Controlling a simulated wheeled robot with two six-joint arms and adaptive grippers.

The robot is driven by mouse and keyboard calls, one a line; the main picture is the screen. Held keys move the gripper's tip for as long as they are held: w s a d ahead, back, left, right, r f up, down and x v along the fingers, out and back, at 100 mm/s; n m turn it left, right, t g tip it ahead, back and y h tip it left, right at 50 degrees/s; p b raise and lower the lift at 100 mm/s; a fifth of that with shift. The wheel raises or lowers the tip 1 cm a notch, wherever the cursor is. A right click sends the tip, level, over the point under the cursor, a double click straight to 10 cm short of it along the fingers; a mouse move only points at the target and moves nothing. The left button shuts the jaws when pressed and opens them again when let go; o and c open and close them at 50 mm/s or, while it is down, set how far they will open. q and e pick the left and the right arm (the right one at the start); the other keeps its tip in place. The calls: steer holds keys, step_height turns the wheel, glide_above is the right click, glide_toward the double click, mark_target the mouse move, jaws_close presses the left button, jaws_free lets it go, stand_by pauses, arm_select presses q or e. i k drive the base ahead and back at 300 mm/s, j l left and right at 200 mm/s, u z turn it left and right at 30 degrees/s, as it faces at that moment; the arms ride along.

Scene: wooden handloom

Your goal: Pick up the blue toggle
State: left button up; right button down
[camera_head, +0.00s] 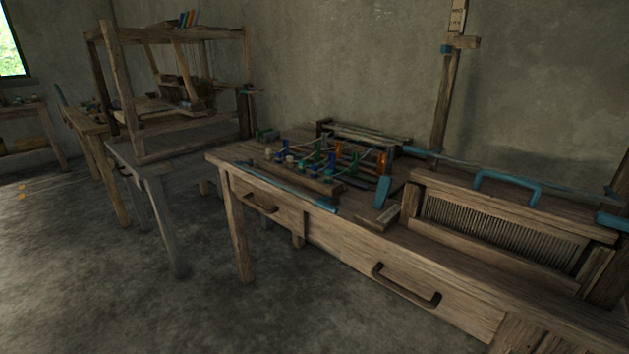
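Several blue pieces lie on the wooden table at the centre right, and I cannot tell for sure which is the toggle. A small flat blue piece (383,192) stands tilted near the table's front edge, beside a small wooden block (386,219). Small blue pegs (331,162) stand among green, orange and white ones on a wooden frame behind it. A long thin blue bar (290,187) lies along the front edge. Neither of my grippers is in view.
The wooden table (340,228) has drawers with dark handles. A reed frame (500,226) with a blue handle (507,180) stands at its right. A wooden post (445,100) rises behind. A grey table (190,141) with a loom frame (121,75) stands left. The floor (120,285) in front is clear.

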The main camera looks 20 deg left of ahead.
mark_target(313, 168)
steer(key=i+j+z, duration=0.1)
steer(key=z, duration=0.3)
steer(key=j+z, duration=0.8)
steer(key=j, duration=1.95)
steer(key=k, duration=0.05)
